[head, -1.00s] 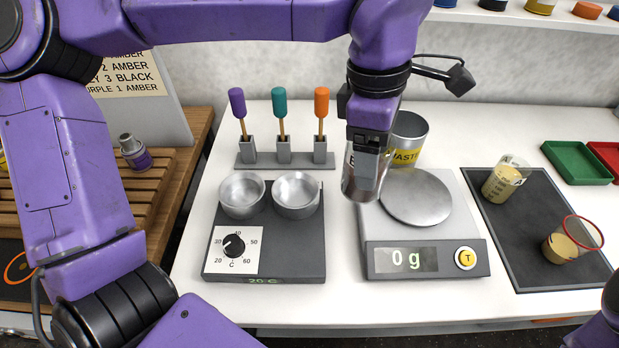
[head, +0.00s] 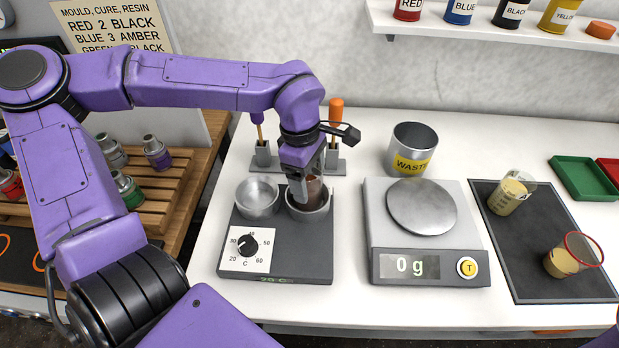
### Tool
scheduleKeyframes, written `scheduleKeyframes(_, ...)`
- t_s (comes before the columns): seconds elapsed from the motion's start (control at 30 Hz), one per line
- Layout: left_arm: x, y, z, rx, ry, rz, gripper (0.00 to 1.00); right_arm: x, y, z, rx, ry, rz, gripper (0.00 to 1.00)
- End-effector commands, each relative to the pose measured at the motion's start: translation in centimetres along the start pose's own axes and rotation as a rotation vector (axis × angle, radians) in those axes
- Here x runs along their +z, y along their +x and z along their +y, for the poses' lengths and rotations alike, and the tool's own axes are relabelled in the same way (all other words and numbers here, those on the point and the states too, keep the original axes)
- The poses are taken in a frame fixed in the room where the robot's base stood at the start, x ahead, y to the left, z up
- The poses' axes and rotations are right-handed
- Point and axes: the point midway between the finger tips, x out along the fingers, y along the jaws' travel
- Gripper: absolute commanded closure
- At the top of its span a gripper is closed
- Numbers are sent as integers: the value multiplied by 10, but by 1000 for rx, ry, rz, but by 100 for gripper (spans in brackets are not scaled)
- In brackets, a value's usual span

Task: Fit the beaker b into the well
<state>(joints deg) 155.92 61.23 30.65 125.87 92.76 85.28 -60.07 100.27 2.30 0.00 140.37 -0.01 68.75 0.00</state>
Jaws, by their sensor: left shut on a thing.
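My left gripper (head: 305,174) is shut on a clear beaker (head: 314,188) with reddish-brown contents showing near its rim. The beaker is at the right-hand well (head: 322,213) of the dark heater block (head: 290,250), and its lower part is inside or just over the well's mouth. It looks slightly tilted; the gripper hides part of it, and I cannot tell whether it touches the bottom. Its label cannot be read. The left-hand well (head: 257,195) is empty. My right gripper is not in view.
A scale (head: 430,262) reading 0 g stands right of the heater, with a waste can (head: 413,145) behind it. A stirrer rack (head: 335,165) is behind the wells.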

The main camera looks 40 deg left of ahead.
Motion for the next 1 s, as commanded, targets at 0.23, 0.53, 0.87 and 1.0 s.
scheduleKeyframes(0.23, -2, 12, -1, -3, -4, 3, 72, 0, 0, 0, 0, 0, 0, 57)
scheduleKeyframes(0.53, -2, 11, 0, -3, -2, 2, 1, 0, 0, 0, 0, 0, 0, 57)
scheduleKeyframes(0.87, -1, -29, 1, 4, -3, 0, 1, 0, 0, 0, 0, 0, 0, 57)
scheduleKeyframes(1.0, -1, -65, 1, 3, -3, 2, 1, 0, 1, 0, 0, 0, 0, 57)
